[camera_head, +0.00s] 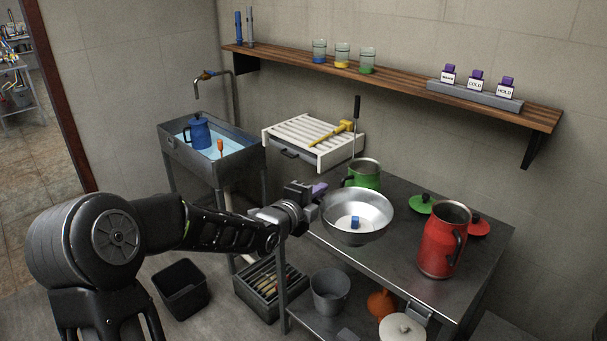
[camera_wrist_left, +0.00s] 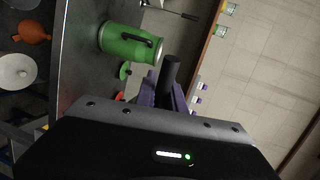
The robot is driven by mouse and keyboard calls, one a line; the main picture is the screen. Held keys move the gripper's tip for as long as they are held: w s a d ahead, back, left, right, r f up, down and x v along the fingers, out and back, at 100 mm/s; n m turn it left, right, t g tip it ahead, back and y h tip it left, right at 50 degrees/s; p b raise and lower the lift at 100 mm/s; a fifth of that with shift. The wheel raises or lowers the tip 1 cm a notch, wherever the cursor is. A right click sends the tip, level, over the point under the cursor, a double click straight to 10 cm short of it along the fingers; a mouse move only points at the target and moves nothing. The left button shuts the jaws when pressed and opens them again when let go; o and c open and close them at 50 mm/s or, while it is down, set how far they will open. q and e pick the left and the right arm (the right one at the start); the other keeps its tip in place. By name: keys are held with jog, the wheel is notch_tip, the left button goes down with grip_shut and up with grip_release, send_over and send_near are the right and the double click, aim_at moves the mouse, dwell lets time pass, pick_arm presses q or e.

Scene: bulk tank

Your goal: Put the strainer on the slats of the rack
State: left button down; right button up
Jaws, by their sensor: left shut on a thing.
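The strainer (camera_head: 372,207) is a wide metal bowl in the head view, with a small blue and white piece showing inside it. It is held upright over the left part of the steel table. My left gripper (camera_head: 318,191) is at its left side, shut on its dark handle (camera_wrist_left: 170,74), which shows between the purple fingers (camera_wrist_left: 165,95) in the wrist view. The bowl is hidden there. The white slatted rack (camera_head: 290,127) is further back, beyond the table's far left corner. A yellow tool (camera_head: 333,132) lies across its right part. My right gripper is out of view.
A green pot (camera_head: 362,177) stands just behind the strainer, with a tall black-handled tool (camera_head: 357,108) near it. A red can (camera_head: 440,243) and lids are to the right. A sink (camera_head: 215,160) is left of the rack. A wooden shelf (camera_head: 400,78) runs along the wall.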

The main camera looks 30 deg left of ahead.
pick_arm(q)
jog(key=s+d+f+y, duration=0.1)
jog(key=s+d+f, duration=0.5)
jog(key=d+f, duration=0.6)
jog(key=shift+s+f+n, duration=0.2)
jog(key=shift+f+n, duration=0.2)
jog(key=shift+f, duration=0.3)
